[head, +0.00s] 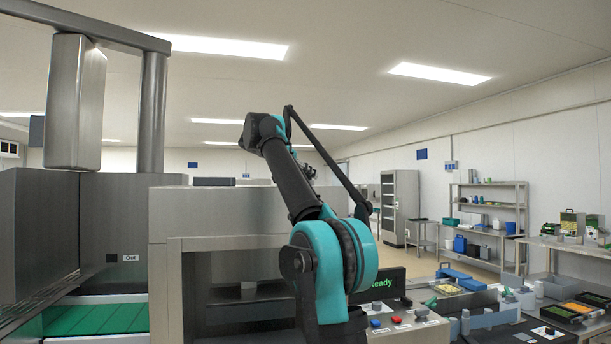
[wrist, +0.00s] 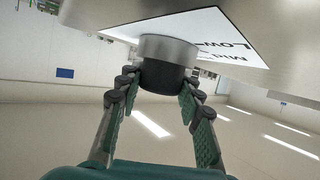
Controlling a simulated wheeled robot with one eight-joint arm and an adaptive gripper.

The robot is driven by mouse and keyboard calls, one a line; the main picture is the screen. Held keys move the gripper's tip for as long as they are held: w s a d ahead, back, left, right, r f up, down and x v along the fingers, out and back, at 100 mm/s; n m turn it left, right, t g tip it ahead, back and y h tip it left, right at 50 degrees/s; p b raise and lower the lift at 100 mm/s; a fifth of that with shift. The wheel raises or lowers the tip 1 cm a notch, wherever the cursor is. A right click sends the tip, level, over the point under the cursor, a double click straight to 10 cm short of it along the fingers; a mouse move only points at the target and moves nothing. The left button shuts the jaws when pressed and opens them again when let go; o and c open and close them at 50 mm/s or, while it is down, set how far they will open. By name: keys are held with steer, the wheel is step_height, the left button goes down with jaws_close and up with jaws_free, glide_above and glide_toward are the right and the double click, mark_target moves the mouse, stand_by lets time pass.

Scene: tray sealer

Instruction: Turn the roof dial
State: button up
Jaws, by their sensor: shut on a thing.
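The roof dial (wrist: 168,50) shows in the wrist view as a round knob with a silver collar and a dark grip. It stands out from a white label plate (wrist: 225,32) printed with "LOW" and "MID", the rest of the label being cut off or hidden. My gripper (wrist: 161,84) has one finger on each side of the dark grip and is shut on it. Any pointer mark on the dial is not visible. In the head view I cannot make out the dial or my fingertips.
In the head view a grey machine housing (head: 210,215) stands left of my arm, with a green conveyor belt (head: 95,320) at lower left. A cluttered bench (head: 515,335) fills the lower right.

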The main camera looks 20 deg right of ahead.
steer(key=o, duration=1.2)
steer(key=shift+c, duration=0.2)
steer(key=v, duration=1.2)
steer(key=shift+r, duration=0.1)
steer(key=shift+s, duration=0.1)
